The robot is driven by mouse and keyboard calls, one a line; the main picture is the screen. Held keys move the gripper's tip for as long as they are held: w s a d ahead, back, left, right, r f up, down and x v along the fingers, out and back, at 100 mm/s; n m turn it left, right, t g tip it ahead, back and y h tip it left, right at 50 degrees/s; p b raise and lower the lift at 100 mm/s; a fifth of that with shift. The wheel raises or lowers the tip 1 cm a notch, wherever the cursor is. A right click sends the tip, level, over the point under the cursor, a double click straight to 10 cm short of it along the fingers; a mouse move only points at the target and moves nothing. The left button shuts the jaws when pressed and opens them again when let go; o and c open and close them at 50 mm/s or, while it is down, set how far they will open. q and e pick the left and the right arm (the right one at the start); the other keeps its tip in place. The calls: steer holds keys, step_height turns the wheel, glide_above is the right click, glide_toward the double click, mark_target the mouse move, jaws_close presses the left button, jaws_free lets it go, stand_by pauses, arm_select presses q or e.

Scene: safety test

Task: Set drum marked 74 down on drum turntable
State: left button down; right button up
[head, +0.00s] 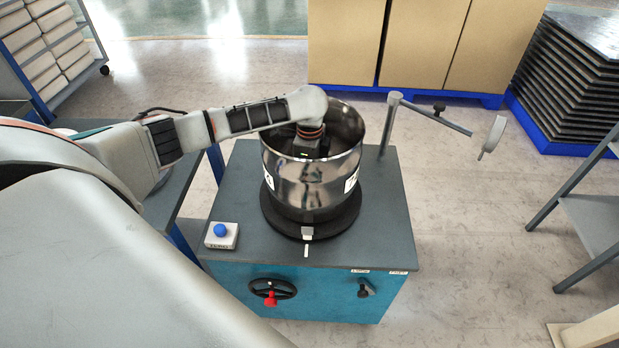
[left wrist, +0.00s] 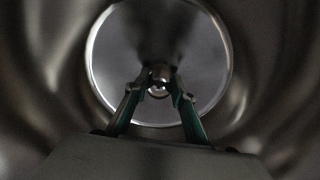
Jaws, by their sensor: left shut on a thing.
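The drum (head: 290,180) is a shiny open-topped steel pot, upright over the black drum turntable (head: 350,218) in the head view. I cannot tell whether its base touches the turntable. White labels show at its sides, but their marking is not readable. My left gripper (head: 307,148) reaches down inside the drum, its fingertips hidden there by the wall. In the left wrist view, the gripper (left wrist: 160,92) is shut on a small central post (left wrist: 160,72) at the drum's round floor (left wrist: 205,60). My right gripper is in neither view.
A hinged grey arm with a pale disc (head: 493,137) stands behind right. A shelf frame (head: 590,215) is at far right.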

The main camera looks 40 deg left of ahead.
arm_select(q)
steer(key=shift+w+r, duration=0.1)
steer(key=shift+r, duration=0.1)
steer(key=c, duration=1.6)
jaws_free()
steer(key=shift+f, duration=0.1)
